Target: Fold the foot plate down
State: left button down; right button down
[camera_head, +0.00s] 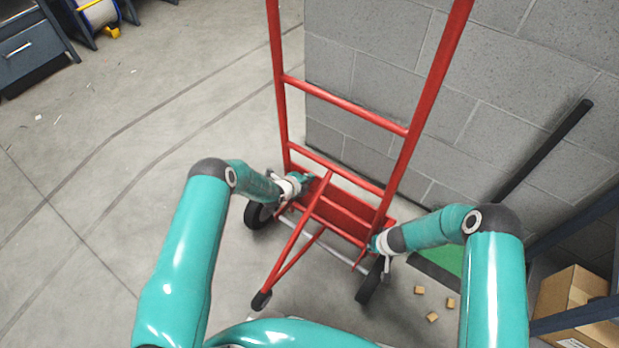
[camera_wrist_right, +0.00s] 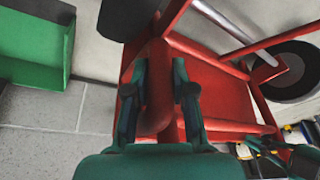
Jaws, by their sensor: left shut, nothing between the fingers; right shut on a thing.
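A red hand truck (camera_head: 407,150) stands upright near the block wall, with two dark wheels at its base. Its red foot plate (camera_head: 345,217) shows low between the uprights and looks folded up against the frame; the braces partly cover it. My left gripper (camera_head: 305,182) is shut and empty beside the left upright, close to the plate's left end. My right gripper (camera_head: 375,243) is low at the right side of the truck. In the right wrist view, my right gripper (camera_wrist_right: 157,92) is shut on a red, round-ended frame part, with a broad red panel beside it.
A grey block wall (camera_head: 350,60) stands behind the truck, with a black pole (camera_head: 545,150) leaning on it. A cardboard box (camera_head: 570,295) and small wooden blocks (camera_head: 432,317) are at the right. A green bin (camera_wrist_right: 30,45) shows in the right wrist view.

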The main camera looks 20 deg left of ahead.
pick_arm(q)
jog(key=shift+w+d+f, duration=0.1)
jog(key=shift+w+f, duration=0.15)
jog(key=shift+w, duration=0.05)
pick_arm(e)
jog(key=shift+d+r, duration=0.1)
jog(key=shift+d, duration=0.2)
